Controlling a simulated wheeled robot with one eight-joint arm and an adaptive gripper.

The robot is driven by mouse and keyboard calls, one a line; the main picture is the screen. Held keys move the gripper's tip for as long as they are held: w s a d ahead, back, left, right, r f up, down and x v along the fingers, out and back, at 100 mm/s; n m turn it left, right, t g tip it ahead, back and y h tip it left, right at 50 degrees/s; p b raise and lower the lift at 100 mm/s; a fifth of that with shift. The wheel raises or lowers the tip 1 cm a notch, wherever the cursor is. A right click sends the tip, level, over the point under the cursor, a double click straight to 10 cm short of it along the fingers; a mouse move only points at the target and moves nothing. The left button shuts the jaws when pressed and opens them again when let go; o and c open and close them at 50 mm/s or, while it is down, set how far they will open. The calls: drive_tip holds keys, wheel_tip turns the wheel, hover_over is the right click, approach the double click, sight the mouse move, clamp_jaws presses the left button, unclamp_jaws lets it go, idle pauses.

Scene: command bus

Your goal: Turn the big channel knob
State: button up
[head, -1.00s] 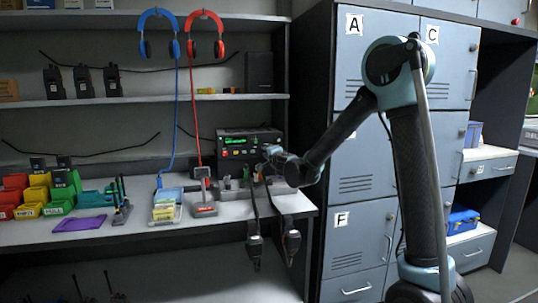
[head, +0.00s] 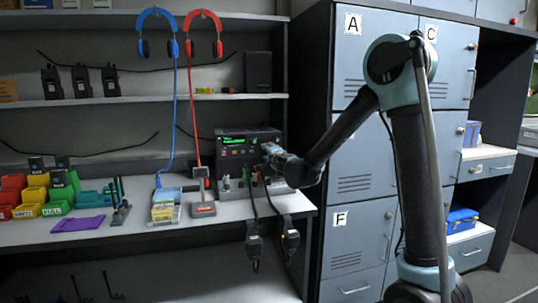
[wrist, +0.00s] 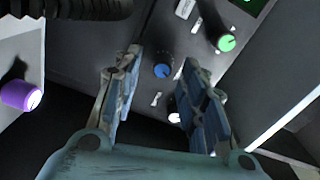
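The black radio unit (head: 232,147) with a green lit display stands at the right end of the workbench. My gripper (head: 268,152) is at the right part of its front and hides some of it. In the wrist view, my gripper (wrist: 160,64) is open and its two fingers point at the panel. A blue-capped knob (wrist: 161,70) shows between the fingertips, with no clear contact. A green-capped knob (wrist: 226,42) is up and right, outside the fingers. A white-capped knob (wrist: 174,117) is lower, partly hidden by the right finger. I cannot tell which is the big channel knob.
A purple round knob-like part (wrist: 20,96) is at the wrist view's left edge. A red handset (head: 203,190) and blue-topped box (head: 166,202) stand left of the radio. Corded microphones (head: 254,246) hang below the bench edge. Lockers (head: 350,170) close off the right.

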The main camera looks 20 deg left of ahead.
drive_tip(key=v, duration=1.1)
drive_tip(key=shift+d+f, duration=0.15)
drive_tip(key=s+d+m, duration=0.2)
drive_tip(key=s+m, duration=0.4)
drive_tip(key=m, duration=1.2)
drive_tip(key=x, duration=1.7)
drive_tip(key=shift+w+d+t, duration=0.2)
drive_tip(key=shift+w+t, duration=0.1)
drive_tip(key=shift+w, duration=0.2)
clamp_jaws()
